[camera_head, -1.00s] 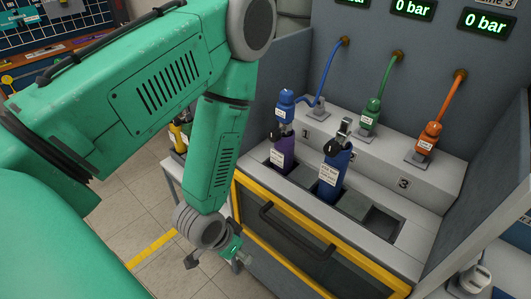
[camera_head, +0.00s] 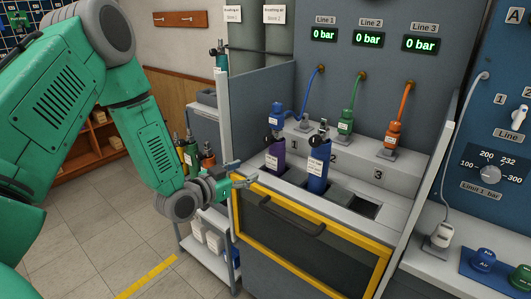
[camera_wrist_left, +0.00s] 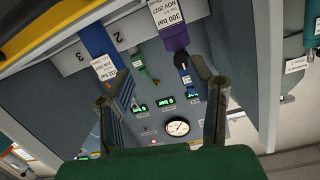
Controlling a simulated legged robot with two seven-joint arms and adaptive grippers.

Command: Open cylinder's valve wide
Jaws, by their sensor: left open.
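A purple cylinder (camera_head: 275,153) stands in slot 1 of the bench, with a black knob (camera_head: 268,139) at its top and a blue connector (camera_head: 276,116) just above. A blue cylinder (camera_head: 317,167) with a black knob and metal valve top stands beside it in slot 2. My left gripper (camera_head: 243,174) is open and empty at the bench's front left corner, left of the purple cylinder and apart from it. In the left wrist view the purple cylinder (camera_wrist_left: 166,14) appears upside down beyond the open fingers (camera_wrist_left: 160,76), with the blue cylinder (camera_wrist_left: 96,48) to its left.
Slot 3 (camera_head: 364,208) is empty. A yellow-framed front door (camera_head: 310,240) with a dark handle lies below the slots. A grey side wall (camera_head: 262,95) bounds the bench on the left. Green (camera_head: 346,122) and orange (camera_head: 393,134) connectors sit behind. The line displays read 0 bar.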

